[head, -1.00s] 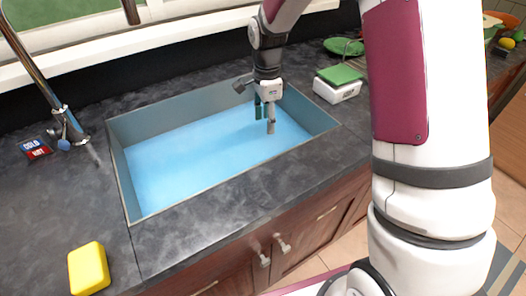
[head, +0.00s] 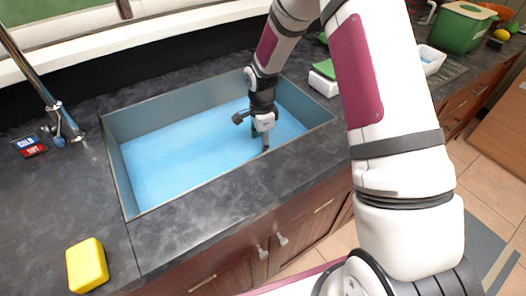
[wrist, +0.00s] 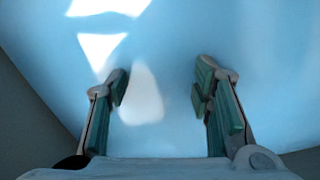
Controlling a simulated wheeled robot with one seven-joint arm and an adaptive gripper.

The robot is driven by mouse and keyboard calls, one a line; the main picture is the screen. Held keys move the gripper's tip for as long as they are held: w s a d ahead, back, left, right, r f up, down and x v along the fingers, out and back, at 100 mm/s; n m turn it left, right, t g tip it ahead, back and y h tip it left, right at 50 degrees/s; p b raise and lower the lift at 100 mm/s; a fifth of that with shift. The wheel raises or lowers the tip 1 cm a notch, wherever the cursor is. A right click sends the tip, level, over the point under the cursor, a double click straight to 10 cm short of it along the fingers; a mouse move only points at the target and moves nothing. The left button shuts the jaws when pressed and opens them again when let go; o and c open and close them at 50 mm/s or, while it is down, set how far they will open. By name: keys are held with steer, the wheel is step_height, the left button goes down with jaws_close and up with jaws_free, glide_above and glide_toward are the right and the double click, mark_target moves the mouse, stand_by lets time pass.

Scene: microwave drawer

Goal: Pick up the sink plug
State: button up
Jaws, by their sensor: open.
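The sink (head: 160,190) is a rectangular basin with a blue-tinted bottom, set in the dark counter. My gripper (head: 265,142) points down inside it, towards the right end and close to the near wall. In the wrist view my gripper (wrist: 164,76) has its two green-padded fingers apart with nothing held between them. A pale, rounded shape (wrist: 142,92) shows on the sink bottom near the left finger; I cannot tell whether it is the sink plug or a patch of light. I cannot make out a plug in the head view, where my arm hides part of the sink.
The chrome faucet (head: 60,115) stands left of the sink, beside the hot/cold label (head: 30,146). A yellow sponge (head: 87,265) lies at the front left. A white box (head: 322,84) and a green bin (head: 458,28) stand to the right. The sink walls surround my gripper.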

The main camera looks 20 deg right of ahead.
steer(key=shift+f, duration=0.95)
jaws_close()
steer(key=shift+r, duration=0.1)
